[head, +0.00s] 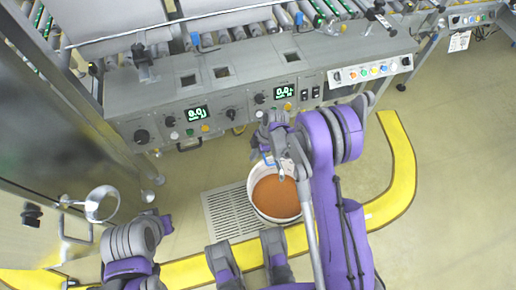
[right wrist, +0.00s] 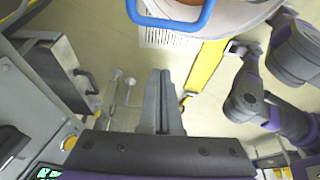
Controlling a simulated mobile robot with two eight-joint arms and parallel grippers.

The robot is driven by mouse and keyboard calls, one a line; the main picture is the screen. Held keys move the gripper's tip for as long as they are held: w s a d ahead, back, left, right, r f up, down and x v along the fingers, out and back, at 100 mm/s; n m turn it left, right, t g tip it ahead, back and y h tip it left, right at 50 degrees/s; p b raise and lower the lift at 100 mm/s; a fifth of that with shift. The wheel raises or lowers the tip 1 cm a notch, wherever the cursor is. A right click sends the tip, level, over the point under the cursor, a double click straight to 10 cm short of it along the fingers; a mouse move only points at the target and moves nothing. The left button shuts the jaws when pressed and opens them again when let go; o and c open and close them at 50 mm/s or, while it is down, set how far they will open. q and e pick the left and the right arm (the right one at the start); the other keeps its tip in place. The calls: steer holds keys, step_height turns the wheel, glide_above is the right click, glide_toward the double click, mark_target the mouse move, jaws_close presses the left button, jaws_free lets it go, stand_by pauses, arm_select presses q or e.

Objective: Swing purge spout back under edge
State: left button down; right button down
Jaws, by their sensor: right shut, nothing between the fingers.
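A blue looped bar (head: 267,159) shows at the bucket's rim, just below my right gripper in the head view. In the right wrist view the blue bar (right wrist: 176,24) crosses the top, beyond my fingertips and apart from them. I cannot tell whether it belongs to the purge spout or the bucket, and my arm hides much of the spout area. The panel's lower edge (head: 222,133) runs above the bucket. My right gripper (head: 271,130) is close to that edge. In the right wrist view its fingers (right wrist: 161,78) are together and empty.
A white bucket (head: 252,204) with orange-brown contents stands beside a floor grate (head: 226,216). A yellow floor line (head: 401,160) curves around this spot. The control panel (head: 160,127) carries knobs and displays. A steel cabinet (head: 45,170) stands at left. Floor at right is clear.

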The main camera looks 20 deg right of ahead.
arm_select(q)
steer(key=shift+f, duration=0.4)
arm_select(e)
steer(key=d, duration=0.1)
steer(key=d+f, duration=0.2)
steer(key=shift+w+d, duration=0.1)
steer(key=shift+d, duration=0.15)
